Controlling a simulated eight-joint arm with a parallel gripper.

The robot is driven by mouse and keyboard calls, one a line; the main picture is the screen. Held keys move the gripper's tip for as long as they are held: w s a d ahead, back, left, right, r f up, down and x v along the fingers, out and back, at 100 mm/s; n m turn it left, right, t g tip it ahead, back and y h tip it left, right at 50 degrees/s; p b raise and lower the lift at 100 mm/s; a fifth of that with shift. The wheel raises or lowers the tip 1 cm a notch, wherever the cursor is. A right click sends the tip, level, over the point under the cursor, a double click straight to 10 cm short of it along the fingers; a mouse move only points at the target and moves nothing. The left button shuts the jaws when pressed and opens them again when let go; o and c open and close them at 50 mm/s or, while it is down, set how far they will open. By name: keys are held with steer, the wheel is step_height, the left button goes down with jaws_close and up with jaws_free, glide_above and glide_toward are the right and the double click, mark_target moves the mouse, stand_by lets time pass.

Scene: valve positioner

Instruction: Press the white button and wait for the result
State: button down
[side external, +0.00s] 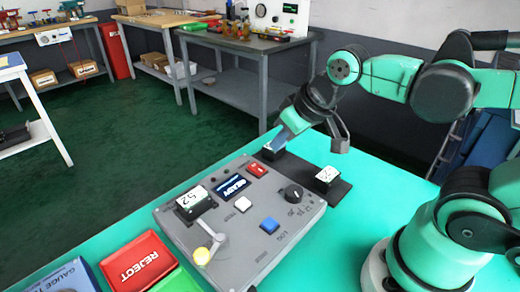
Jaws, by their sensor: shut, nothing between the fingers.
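The box's dark display (231,186) reads READY.
A red REJECT tray (116,252) lies left.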

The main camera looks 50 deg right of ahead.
mark_target(242, 202)
steer(key=w+a+r+g, duration=0.3)
steer(key=a+r+g, duration=0.1)
steer(key=a+g, duration=0.2)
steer(key=shift+a+r, duration=0.25)
steer(key=shift+a, duration=0.15)
steer(key=shift+f, duration=0.15)
step_height(242, 202, down, 14)
steer(key=shift+r, duration=0.15)
stand_by(0.3)
steer(key=shift+f, duration=0.9)
steer(key=shift+w, duration=0.1)
steer(key=shift+r, duration=0.1)
